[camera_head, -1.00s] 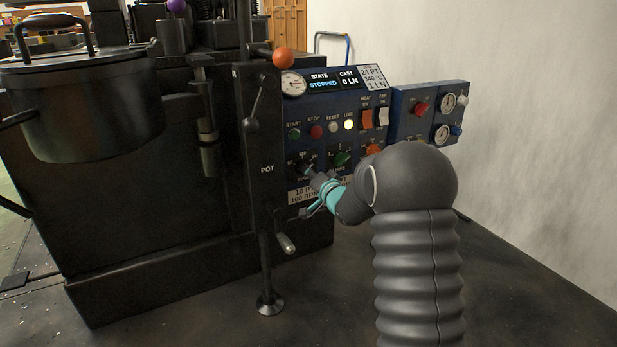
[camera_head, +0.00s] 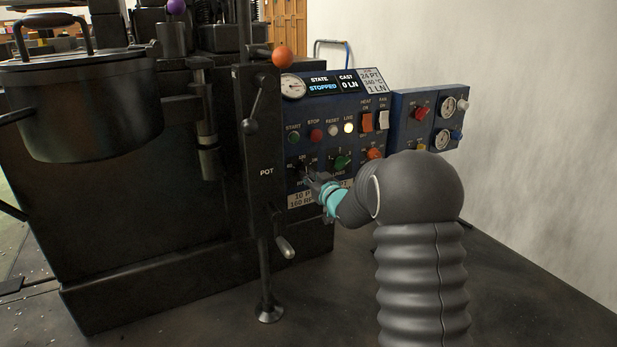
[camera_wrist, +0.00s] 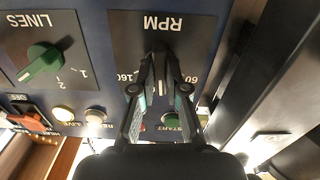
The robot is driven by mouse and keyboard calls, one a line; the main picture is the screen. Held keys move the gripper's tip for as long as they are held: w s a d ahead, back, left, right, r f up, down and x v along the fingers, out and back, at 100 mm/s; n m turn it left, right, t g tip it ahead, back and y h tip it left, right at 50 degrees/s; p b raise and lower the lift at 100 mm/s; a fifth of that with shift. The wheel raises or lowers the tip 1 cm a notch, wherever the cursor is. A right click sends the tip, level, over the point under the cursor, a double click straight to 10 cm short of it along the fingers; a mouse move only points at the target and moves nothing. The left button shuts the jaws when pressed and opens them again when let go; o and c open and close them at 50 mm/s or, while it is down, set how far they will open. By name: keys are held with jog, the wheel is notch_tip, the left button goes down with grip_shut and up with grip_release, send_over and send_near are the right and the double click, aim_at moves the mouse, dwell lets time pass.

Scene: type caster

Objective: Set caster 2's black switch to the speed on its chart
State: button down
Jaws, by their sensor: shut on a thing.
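The black switch (camera_wrist: 161,88) is a knob on a dark plate marked RPM, which shows upside down in the wrist view. A short pale line on it looks upright in that view. My gripper (camera_wrist: 161,85) is shut on the switch, one finger on each side. The 160 mark is left of the switch and the 60 mark right of it there; the fingers partly cover the marks. In the head view my gripper (camera_head: 312,182) reaches the lower left of the blue panel. A pale chart plate (camera_head: 302,199) below reads 160 RPM, partly hidden by my gripper.
A green LINES knob (camera_wrist: 40,61) sits beside the RPM plate. The push buttons (camera_head: 316,134) and the rocker switches (camera_head: 367,121) are above. The black POT column (camera_head: 262,170) with its lever stands close to the left of my gripper. Open floor lies at right.

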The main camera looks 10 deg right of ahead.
jog(key=n, duration=1)
jog(key=shift+n, duration=0.3)
dwell(0.4)
jog(key=c, duration=1.2)
grip_release()
jog(key=v, duration=1.2)
